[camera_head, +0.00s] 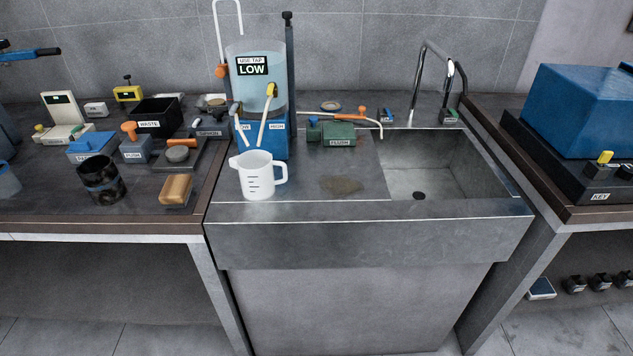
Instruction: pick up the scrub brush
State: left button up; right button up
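A tan, rounded block (176,188) lies on a thin dark base near the front right corner of the left bench. It looks like the scrub brush, but I cannot make out bristles. Nothing touches it from above. Neither of my grippers shows in the head view.
A dark mug (101,180) stands left of the block, and a round grey piece on a dark plate (178,154) lies behind it. A white measuring jug (257,175) stands to its right by the sink (440,165). A tall water tank (258,85) rises behind the jug.

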aim_at(176, 191)
jog(key=j+z, duration=0.2)
jog(key=z, duration=0.55)
jog(key=j+z, duration=0.35)
jog(key=j, duration=0.15)
jog(key=k+j+z, duration=0.2)
jog(key=j+z, duration=0.15)
jog(key=j, duration=0.15)
